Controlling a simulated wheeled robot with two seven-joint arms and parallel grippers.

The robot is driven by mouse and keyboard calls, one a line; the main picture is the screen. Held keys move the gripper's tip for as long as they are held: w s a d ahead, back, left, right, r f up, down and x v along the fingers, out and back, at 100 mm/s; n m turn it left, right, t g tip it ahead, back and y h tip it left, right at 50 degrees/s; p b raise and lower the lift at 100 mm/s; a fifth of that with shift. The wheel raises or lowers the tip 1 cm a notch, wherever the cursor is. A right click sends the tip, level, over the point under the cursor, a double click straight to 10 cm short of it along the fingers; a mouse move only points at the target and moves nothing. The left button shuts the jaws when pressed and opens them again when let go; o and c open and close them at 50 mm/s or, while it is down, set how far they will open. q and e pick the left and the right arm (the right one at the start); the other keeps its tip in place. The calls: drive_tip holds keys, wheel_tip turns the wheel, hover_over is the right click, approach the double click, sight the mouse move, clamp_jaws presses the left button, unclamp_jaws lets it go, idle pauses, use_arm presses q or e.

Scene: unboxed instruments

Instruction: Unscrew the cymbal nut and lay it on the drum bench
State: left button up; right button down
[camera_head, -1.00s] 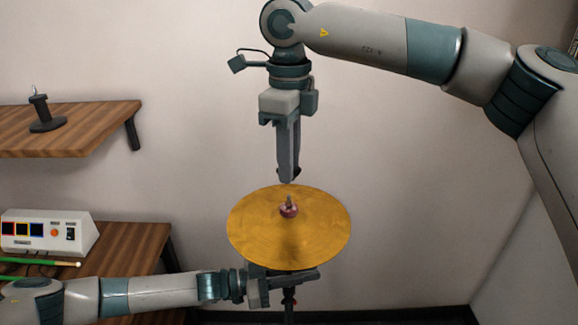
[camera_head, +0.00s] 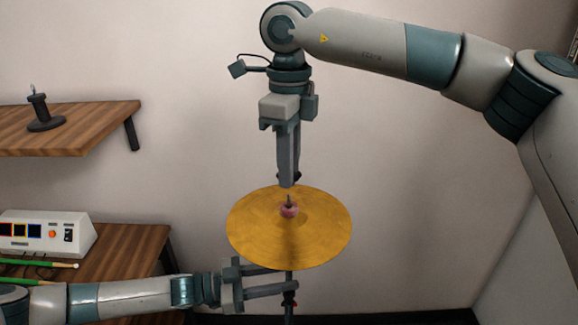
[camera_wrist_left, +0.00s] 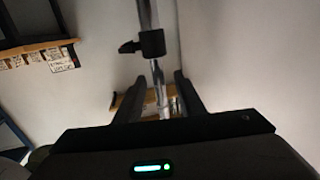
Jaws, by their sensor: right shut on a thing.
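The round golden cymbal (camera_head: 255,235) sits on its stand (camera_head: 289,307) with a reddish felt (camera_head: 289,212) and the bare rod tip at its centre. My right gripper (camera_head: 288,183) points down just above the rod tip. It is shut on a small dark thing, which looks like the cymbal nut (camera_head: 290,177), mostly hidden by the fingers. My left gripper (camera_head: 291,278) is open below the cymbal, its fingertips near the stand's pole. The left wrist view shows the pole (camera_wrist_left: 157,76) between the spread fingers. The drum bench (camera_head: 120,255) is at the lower left.
A white control box (camera_head: 45,235) and green drumsticks (camera_head: 45,264) lie on the drum bench. A wooden shelf (camera_head: 85,125) above it holds a small dark stand (camera_head: 40,112). A black clamp (camera_wrist_left: 151,43) is on the pole. The wall right of the cymbal is clear.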

drive_tip(key=shift+f+b, duration=0.55)
drive_tip(key=shift+f, duration=0.15)
use_arm(q)
drive_tip(key=s+a, duration=0.1)
drive_tip(key=a, duration=0.5)
drive_tip(key=shift+s+a, duration=0.15)
